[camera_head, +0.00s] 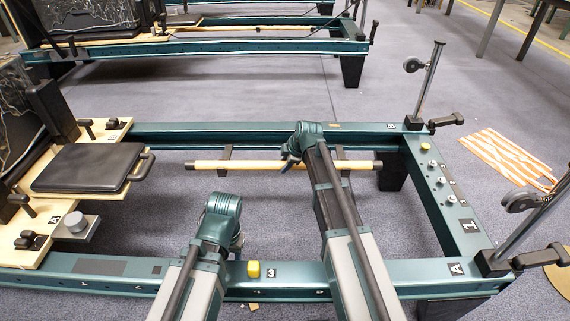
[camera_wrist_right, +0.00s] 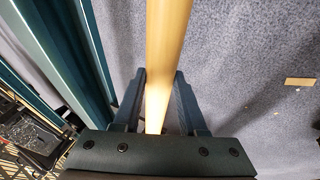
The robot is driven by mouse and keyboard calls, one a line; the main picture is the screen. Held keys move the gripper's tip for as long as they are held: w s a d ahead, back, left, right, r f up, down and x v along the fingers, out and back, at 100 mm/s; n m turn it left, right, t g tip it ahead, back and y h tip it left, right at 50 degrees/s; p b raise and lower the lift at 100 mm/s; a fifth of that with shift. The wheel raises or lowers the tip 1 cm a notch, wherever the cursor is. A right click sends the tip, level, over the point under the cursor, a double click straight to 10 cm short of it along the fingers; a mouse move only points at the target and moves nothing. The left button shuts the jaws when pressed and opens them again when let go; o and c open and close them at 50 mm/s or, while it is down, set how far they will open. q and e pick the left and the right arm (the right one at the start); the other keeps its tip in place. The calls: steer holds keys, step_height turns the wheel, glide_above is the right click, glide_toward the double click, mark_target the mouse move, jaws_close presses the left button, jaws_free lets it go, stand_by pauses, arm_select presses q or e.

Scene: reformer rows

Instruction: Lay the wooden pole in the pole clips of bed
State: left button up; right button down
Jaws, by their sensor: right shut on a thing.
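The wooden pole (camera_head: 250,165), pale with dark ends, lies level across the open middle of the near bed frame (camera_head: 190,270). My right gripper (camera_head: 290,162) is shut on it near its middle. In the right wrist view, the pole (camera_wrist_right: 168,40) runs between the two fingers of the gripper (camera_wrist_right: 158,105). Two dark supports, one left (camera_head: 225,155) and one right (camera_head: 342,155), show at the pole; I cannot tell whether they touch it or are the clips.
A black padded carriage (camera_head: 92,167) sits at the bed's left. Posts with pulleys stand at the right corners, one far (camera_head: 430,80). An orange striped mat (camera_head: 507,158) lies right. Another bed (camera_head: 210,48) stands behind.

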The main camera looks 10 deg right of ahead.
steer(key=shift+c, duration=1.9)
jaws_free()
steer(key=shift+r, duration=0.1)
steer(key=p+v, duration=1.2)
steer(key=v, duration=0.1)
steer(key=shift+r, duration=0.25)
steer(key=shift+s+d, duration=0.15)
